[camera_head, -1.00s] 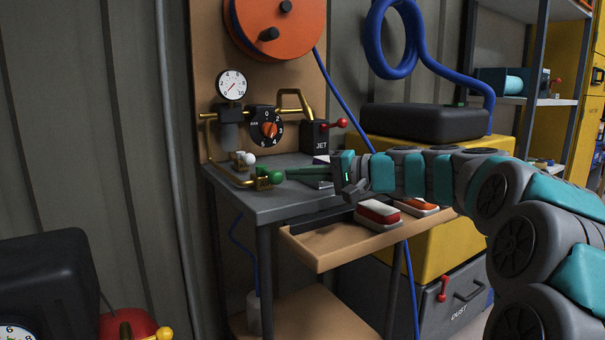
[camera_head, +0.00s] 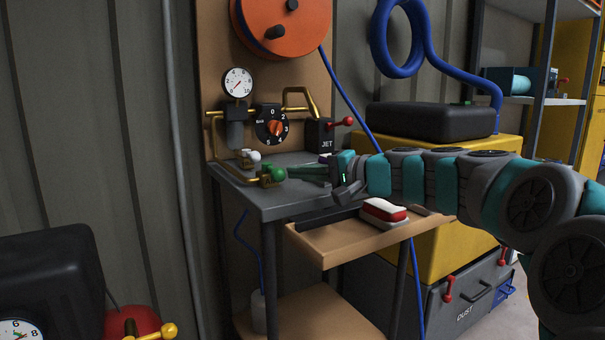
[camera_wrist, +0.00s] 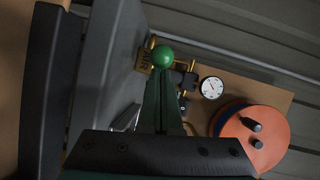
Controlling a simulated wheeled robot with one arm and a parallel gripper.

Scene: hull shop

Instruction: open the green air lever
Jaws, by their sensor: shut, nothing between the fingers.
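The green air lever (camera_head: 278,174) is a round green knob on a brass valve at the left front of the grey bench top. It also shows in the wrist view (camera_wrist: 162,57), just beyond my fingertips. My gripper (camera_head: 292,172) reaches in from the right, low over the bench, with its dark green fingers shut and empty. The fingertips are at or very close to the knob; I cannot tell whether they touch. A white-knobbed lever (camera_head: 254,156) sits just behind the green one.
A pressure gauge (camera_head: 238,83), a black dial with an orange knob (camera_head: 272,127) and a red-knobbed JET box (camera_head: 320,134) stand behind. An orange reel (camera_head: 285,22) hangs above. A red and white brush (camera_head: 384,211) lies on the wooden shelf (camera_head: 340,240) in front.

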